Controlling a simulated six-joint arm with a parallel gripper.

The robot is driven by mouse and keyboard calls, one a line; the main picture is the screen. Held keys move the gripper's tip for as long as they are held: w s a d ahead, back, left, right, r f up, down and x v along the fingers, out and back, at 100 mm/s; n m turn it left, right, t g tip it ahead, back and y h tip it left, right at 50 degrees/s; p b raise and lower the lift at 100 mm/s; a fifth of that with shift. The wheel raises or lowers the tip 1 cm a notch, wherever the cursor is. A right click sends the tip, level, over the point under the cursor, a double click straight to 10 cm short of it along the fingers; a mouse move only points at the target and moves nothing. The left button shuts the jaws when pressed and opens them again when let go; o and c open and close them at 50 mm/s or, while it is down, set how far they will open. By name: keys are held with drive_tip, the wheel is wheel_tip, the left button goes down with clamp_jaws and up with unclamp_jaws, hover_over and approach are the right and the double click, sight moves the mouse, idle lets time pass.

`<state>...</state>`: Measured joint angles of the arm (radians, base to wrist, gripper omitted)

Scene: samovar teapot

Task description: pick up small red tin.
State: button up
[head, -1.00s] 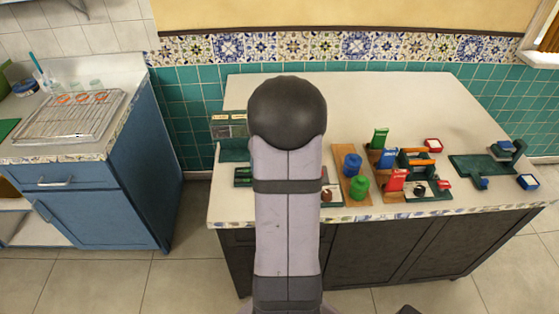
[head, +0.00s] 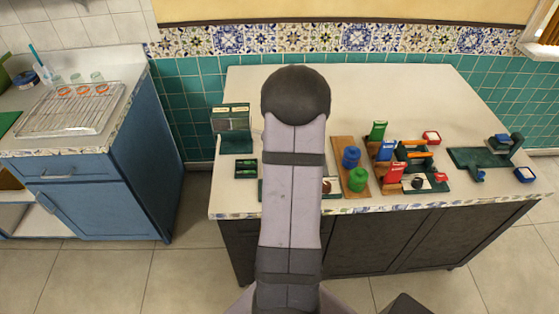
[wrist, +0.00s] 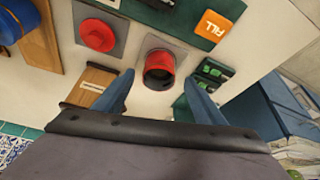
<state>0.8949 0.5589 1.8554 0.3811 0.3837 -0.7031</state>
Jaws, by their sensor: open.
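In the wrist view, a small red tin (wrist: 159,70) with a dark open top stands on a grey square pad. It lies between the two blue fingers of my gripper (wrist: 160,92), which are apart with nothing held. I cannot tell how far above the tin the fingers are. A wider red round piece (wrist: 97,34) with a knob sits on another grey pad to the left. In the head view my own arm hides my gripper and the tin.
Beside the tin lie a wooden block (wrist: 89,86), an orange label (wrist: 214,25) and a green tray (wrist: 213,71). On the counter (head: 350,95) stand a green stand (head: 233,125) and a wooden board (head: 345,148) with blue and green jars. The counter's back is clear.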

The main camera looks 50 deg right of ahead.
drive_tip(key=shift+p+x, duration=0.55)
drive_tip(key=shift+x, duration=1.7)
drive_tip(key=shift+d, duration=0.15)
drive_tip(key=c, duration=1.3)
drive_tip(key=shift+o, duration=0.2)
drive_tip(key=shift+r, duration=0.2)
wheel_tip(320, 180, up, 10)
drive_tip(key=b, duration=0.1)
